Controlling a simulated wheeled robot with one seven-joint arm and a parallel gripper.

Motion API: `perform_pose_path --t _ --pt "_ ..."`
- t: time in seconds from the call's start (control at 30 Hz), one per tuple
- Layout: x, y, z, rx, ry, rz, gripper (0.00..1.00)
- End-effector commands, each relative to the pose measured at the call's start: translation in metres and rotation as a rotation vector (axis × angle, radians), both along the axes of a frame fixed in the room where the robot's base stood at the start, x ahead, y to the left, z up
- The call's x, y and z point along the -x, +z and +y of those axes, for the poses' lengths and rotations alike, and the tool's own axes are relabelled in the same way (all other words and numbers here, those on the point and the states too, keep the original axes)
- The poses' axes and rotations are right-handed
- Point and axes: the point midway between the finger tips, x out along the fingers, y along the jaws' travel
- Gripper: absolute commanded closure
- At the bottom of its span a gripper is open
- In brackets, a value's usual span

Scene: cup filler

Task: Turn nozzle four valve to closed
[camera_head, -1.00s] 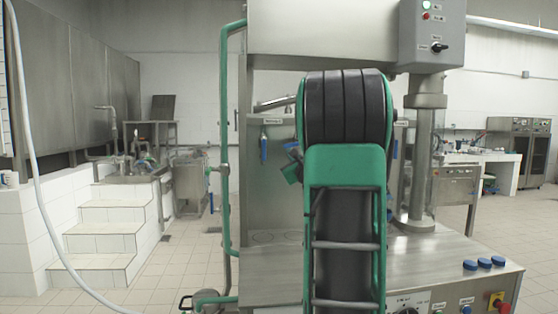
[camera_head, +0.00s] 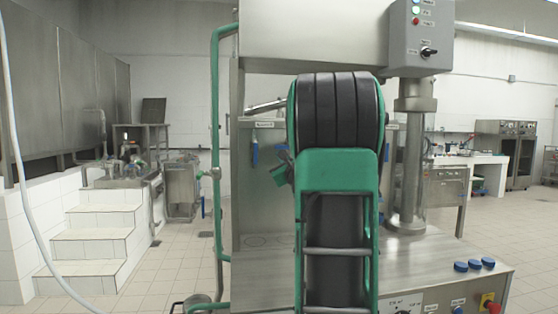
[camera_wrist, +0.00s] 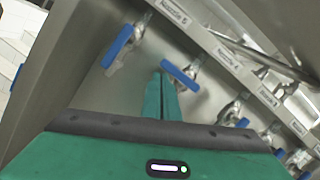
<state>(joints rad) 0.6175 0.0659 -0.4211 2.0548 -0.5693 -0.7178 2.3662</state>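In the wrist view, a row of valves with blue handles runs diagonally from upper left to lower right under small nozzle labels. The second valve from the left, seemingly nozzle four, has its blue handle (camera_wrist: 181,76) lying across, turned differently from the leftmost blue handle (camera_wrist: 117,46). In the head view the leftmost handle (camera_head: 255,155) hangs down, and my arm hides most valves.
A metal nozzle tube (camera_wrist: 265,60) crosses the upper right of the wrist view. In the head view, a control box (camera_head: 420,38), a steel column (camera_head: 408,165) and a green pipe (camera_head: 216,130) flank my arm. Blue buttons (camera_head: 474,265) sit at the machine's front right.

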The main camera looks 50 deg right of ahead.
Motion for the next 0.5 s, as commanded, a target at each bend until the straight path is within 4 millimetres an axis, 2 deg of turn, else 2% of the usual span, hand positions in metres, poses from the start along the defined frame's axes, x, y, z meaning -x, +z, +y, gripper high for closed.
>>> perform_pose_path --t 0.17,0.33,0.5 --pt "-0.003 -0.015 0.003 -0.001 0.005 0.001 1.0" --pt "-0.005 -0.043 0.005 -0.005 0.006 0.004 1.0" --pt "0.018 -0.047 0.025 -0.003 0.005 -0.001 1.0"
